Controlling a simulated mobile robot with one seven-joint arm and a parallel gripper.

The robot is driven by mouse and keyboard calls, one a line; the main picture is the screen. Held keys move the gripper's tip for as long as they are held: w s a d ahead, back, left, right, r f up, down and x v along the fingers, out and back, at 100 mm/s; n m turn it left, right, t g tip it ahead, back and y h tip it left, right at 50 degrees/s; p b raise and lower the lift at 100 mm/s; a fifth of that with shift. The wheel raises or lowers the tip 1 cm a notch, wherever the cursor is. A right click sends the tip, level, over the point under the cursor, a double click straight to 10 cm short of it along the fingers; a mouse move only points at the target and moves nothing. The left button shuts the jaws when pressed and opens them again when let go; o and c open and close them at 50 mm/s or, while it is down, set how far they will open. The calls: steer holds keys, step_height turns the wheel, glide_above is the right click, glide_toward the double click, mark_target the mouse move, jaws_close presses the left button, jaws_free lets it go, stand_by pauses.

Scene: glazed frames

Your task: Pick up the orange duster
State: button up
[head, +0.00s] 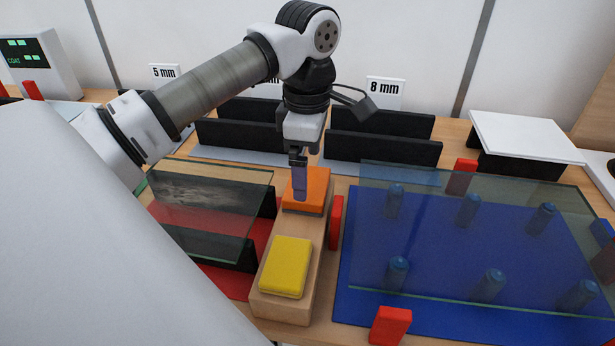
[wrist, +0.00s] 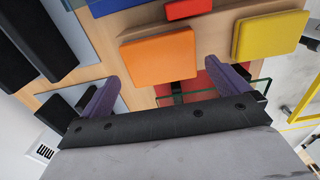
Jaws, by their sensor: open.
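The orange duster (head: 318,186) is a flat block lying at the far end of a pale wooden stand (head: 283,308). My gripper (head: 300,192) points down over it, and its fingers hide part of the duster in the head view. In the wrist view the orange duster (wrist: 158,60) shows ahead of my open gripper (wrist: 161,72), between the lines of the two purple fingers. Nothing is between the fingers. I cannot tell exactly how far the fingertips are above the duster.
A yellow block (head: 286,267) lies on the near end of the stand. A glass sheet (head: 480,235) stands on blue pegs at the right. A tilted glass pane (head: 210,200) is close at the left. Black racks (head: 383,150) stand behind. Red blocks (head: 335,222) flank the stand and blue mat.

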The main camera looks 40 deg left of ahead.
step_height(320, 180, down, 4)
steer(key=shift+r+b, duration=0.15)
steer(key=shift+b, duration=0.75)
steer(key=shift+r, duration=0.1)
steer(key=c, duration=0.7)
steer(key=shift+c, duration=0.2)
steer(key=shift+r, duration=0.1)
step_height(320, 180, up, 20)
steer(key=p, duration=1.4)
steer(key=o, duration=0.4)
steer(key=shift+c, duration=1.4)
